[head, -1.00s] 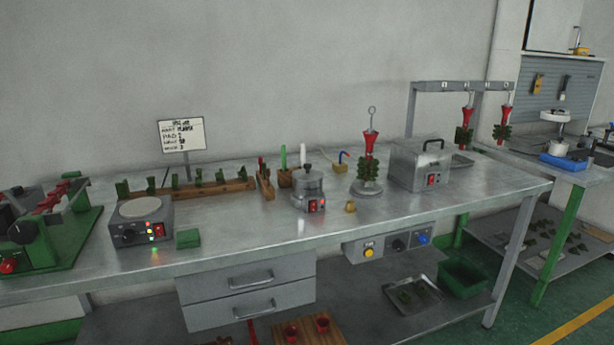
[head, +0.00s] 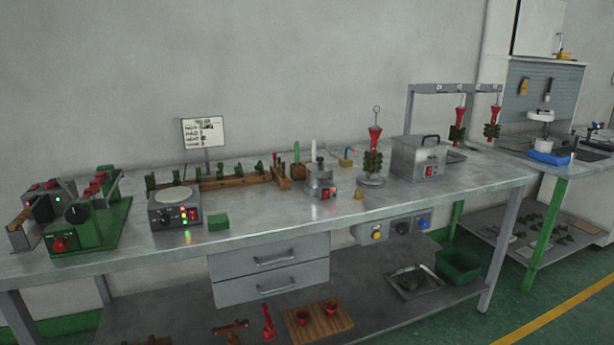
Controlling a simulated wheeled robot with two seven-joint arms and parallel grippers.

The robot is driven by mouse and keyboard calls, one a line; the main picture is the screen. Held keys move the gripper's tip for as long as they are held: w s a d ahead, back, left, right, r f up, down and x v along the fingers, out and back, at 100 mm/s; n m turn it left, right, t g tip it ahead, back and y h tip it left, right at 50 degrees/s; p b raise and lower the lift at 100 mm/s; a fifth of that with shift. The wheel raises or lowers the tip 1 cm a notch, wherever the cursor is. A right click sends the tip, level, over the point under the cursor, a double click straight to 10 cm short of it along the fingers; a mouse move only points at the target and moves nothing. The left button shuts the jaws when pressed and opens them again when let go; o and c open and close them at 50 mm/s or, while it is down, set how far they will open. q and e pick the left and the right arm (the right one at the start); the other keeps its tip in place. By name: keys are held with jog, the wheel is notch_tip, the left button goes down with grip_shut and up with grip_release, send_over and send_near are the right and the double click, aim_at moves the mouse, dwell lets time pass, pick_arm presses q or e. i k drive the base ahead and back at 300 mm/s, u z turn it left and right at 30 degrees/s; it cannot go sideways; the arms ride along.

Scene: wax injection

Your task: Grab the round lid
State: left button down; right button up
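A small metal pot (head: 320,187) with red switches on its front stands on the steel workbench, right of the middle. A round metal lid (head: 319,172) with a dark knob appears to sit on top of it; its edge is small and hard to make out. Neither of my grippers shows in the head view.
Left of the pot are a green block (head: 218,222), a round-topped hotplate (head: 175,210) and a green machine (head: 90,228). Right of it are a red-and-green wax tree (head: 373,160) on a stand and a lidded metal box (head: 418,158).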

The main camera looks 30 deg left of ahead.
aim_at(320, 166)
jog(key=u, duration=0.85)
jog(key=i, duration=0.6)
jog(key=u, duration=0.4)
